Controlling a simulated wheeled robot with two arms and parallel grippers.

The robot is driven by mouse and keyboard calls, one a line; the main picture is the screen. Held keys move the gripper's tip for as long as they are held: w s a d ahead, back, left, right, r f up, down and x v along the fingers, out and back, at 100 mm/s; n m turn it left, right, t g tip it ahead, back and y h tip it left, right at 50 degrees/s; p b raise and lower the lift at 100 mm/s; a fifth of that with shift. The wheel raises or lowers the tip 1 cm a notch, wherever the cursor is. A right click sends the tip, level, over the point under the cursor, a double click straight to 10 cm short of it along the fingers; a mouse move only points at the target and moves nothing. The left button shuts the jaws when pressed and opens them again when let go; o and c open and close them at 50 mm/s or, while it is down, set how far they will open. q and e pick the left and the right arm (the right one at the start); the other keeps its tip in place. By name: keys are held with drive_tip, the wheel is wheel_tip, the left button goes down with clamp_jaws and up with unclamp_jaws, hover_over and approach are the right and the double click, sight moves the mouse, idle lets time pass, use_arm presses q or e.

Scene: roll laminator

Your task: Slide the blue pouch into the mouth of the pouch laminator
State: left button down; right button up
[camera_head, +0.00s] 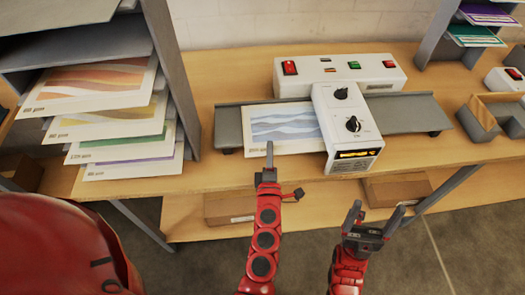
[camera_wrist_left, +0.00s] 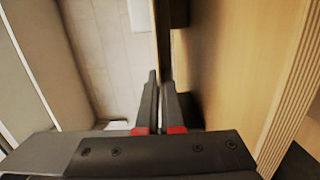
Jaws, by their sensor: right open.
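The blue pouch (camera_head: 286,122), a white sheet with blue waves, lies flat on the left grey shelf of the pouch laminator (camera_head: 340,130). Its right edge meets the white laminator body, and I cannot tell whether it is inside the mouth, which is hidden. My left gripper (camera_head: 269,152) is in front of the pouch, its tip overlapping the pouch's front edge in the head view. In the left wrist view its fingers (camera_wrist_left: 160,95) lie close together, with no pouch visible between them. My right gripper (camera_head: 375,215) is open and empty, in front of the table.
A rack with several sample sheets (camera_head: 105,120) stands left of the laminator. A wooden tray (camera_head: 492,115) and a small white device with a red switch (camera_head: 505,82) are at the right. The right grey shelf (camera_head: 410,112) is bare. Boxes (camera_head: 230,207) sit on the lower shelf.

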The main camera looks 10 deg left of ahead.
sight(300, 149)
use_arm(q)
drive_tip(key=shift+w+d+b, duration=0.25)
drive_tip(key=shift+w+d, duration=0.2)
drive_tip(key=shift+d, duration=1)
drive_tip(key=shift+w+d+b, duration=0.25)
drive_tip(key=shift+w+d, duration=0.25)
drive_tip(key=shift+d, duration=0.9)
drive_tip(key=shift+w+d+b, duration=0.25)
drive_tip(key=shift+w+d, duration=0.2)
drive_tip(key=shift+d, duration=1)
drive_tip(key=shift+f, duration=0.2)
drive_tip(key=c, duration=1)
unclamp_jaws()
